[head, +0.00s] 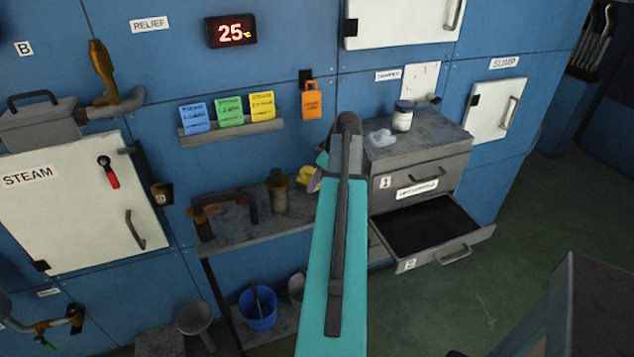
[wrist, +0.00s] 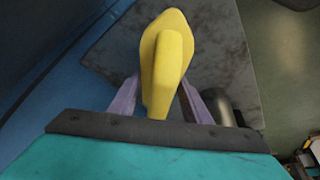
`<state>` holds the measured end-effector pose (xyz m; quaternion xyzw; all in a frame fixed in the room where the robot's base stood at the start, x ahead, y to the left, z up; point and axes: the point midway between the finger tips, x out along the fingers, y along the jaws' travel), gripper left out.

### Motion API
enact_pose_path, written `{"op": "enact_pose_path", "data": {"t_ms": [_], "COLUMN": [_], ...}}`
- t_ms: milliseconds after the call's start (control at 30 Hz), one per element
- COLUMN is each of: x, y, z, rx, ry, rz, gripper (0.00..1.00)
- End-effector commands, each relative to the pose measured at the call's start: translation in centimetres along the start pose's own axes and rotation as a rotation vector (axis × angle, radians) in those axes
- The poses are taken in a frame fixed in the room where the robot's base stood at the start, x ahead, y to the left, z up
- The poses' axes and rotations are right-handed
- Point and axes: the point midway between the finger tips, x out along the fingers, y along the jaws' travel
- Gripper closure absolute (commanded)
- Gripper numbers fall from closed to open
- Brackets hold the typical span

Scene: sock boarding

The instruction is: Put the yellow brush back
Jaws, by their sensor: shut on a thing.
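The yellow brush (wrist: 168,50) is between the two purple fingers of my gripper (wrist: 158,90), which is shut on it. In the wrist view it points up and away from me, above a grey mottled surface (wrist: 215,65). In the head view a yellow piece (head: 309,180), likely the brush, shows just left of my teal arm, near the right end of the grey wall shelf (head: 265,232). My arm hides most of my gripper there. I cannot tell whether the brush touches the surface.
The shelf holds a brown canister (head: 277,192) and a dark bent pipe piece (head: 240,205). A blue bucket (head: 259,313) stands below. To the right is a grey drawer cabinet (head: 410,150) with a white jar (head: 402,116) on top and its lower drawer (head: 440,250) open.

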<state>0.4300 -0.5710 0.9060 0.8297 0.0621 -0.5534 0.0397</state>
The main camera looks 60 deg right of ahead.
Motion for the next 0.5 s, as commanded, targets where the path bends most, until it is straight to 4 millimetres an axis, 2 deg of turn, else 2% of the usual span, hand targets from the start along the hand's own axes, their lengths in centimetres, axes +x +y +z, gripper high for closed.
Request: {"op": "enact_pose_path", "data": {"t_ms": [200, 500], "x": [1.07, 1.14], "y": [0.00, 0.04], "z": [0.48, 0.54], "rx": [0.000, 0.000], "ry": [0.000, 0.000], "rz": [0.000, 0.001], "gripper": [0.85, 0.85]}}
